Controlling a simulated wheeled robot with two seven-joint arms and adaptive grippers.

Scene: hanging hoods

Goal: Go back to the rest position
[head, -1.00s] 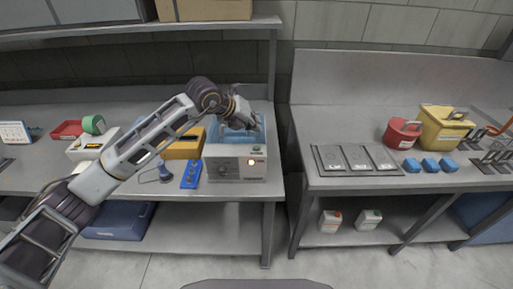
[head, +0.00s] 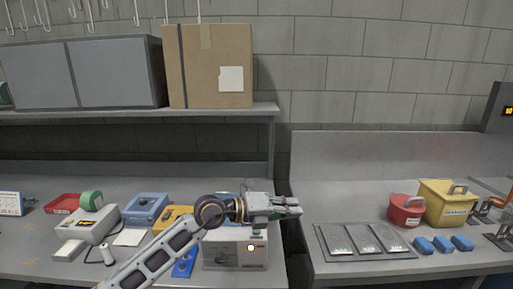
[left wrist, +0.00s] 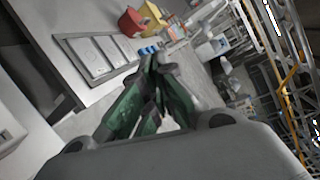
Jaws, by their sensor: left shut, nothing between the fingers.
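My left gripper (head: 290,206) is shut and empty. In the head view its arm comes in from the lower left and the gripper points right, in front of the gap between the two benches. It also shows in the left wrist view (left wrist: 158,62), its fingertips together. Behind the forearm stands a grey-white machine (head: 228,255) with a knob and a lit button, partly hidden by my arm. My right gripper is in neither view.
On the right bench lie a panel of three grey plates (head: 362,240), several blue blocks (head: 443,244), a red container (head: 405,209) and a yellow box (head: 446,203). A cardboard box (head: 205,65) stands on the left shelf. Blue and yellow cases sit near my arm.

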